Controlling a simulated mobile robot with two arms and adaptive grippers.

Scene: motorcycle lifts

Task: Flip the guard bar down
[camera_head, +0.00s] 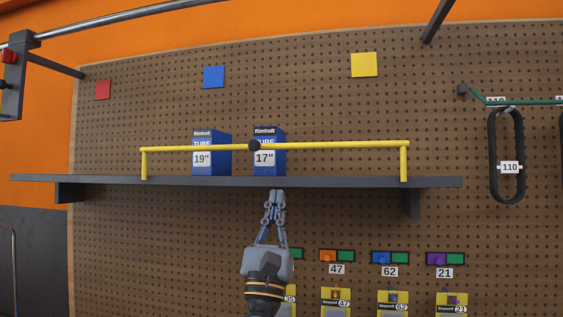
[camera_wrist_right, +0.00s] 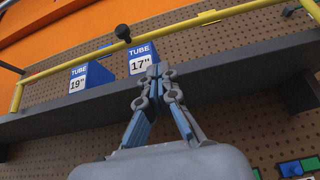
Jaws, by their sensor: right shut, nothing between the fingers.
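The yellow guard bar (camera_head: 330,145) stands raised along the front of the dark shelf (camera_head: 330,184), in front of two blue tube boxes. A round black knob (camera_head: 254,146) sits at its middle. In the right wrist view the bar (camera_wrist_right: 60,69) and knob (camera_wrist_right: 123,32) show above the shelf edge (camera_wrist_right: 220,72). My right gripper (camera_head: 276,193) is shut and empty, pointing up just below the shelf's front edge in the head view. It also shows in the right wrist view (camera_wrist_right: 158,72), apart from the bar and knob. My left gripper is not in view.
The tube boxes marked 19" (camera_head: 205,158) and 17" (camera_head: 266,155) stand on the shelf behind the bar. Numbered yellow packs (camera_head: 393,302) hang below on the pegboard (camera_head: 160,240). A black loop marked 110 (camera_head: 507,140) hangs at the right.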

